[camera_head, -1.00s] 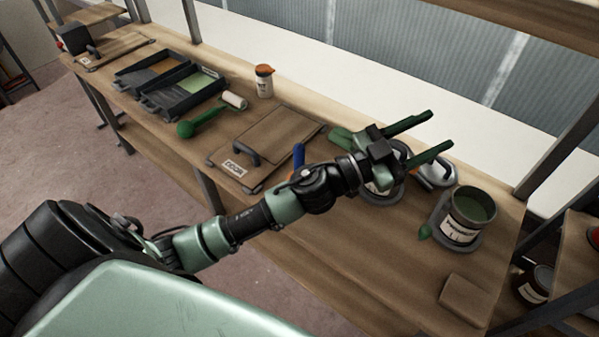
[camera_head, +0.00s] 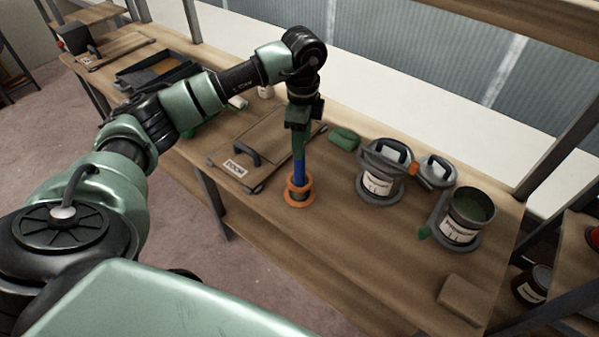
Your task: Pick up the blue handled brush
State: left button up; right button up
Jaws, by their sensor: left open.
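The blue handled brush (camera_head: 299,172) stands upright in an orange ring-shaped holder (camera_head: 298,196) on the workbench, with its blue handle pointing up. My left gripper (camera_head: 298,148) points straight down at the top of the handle. Its green fingers are open and overlap the handle's upper end in the picture. I cannot tell whether they touch it. The brush's lower end is hidden in the holder. My right gripper is not in view.
A brown panel with a dark handle (camera_head: 245,152) lies left of the brush. A green block (camera_head: 344,139), a lidded can (camera_head: 379,184) and an open can of green paint (camera_head: 461,226) stand to the right. The wooden bench (camera_head: 345,235) is clear in front.

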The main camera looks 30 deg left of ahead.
aim_at(300, 172)
pick_arm(q)
jog(key=f+p, duration=0.1)
jog(key=f, duration=0.3)
jog(key=f+p, duration=0.1)
jog(key=f, duration=0.1)
jog(key=shift+s+a+f+p, duration=0.15)
jog(key=shift+s+f+p, duration=0.05)
jog(key=shift+s+p, duration=0.2)
jog(key=shift+f, duration=0.25)
grip_shut()
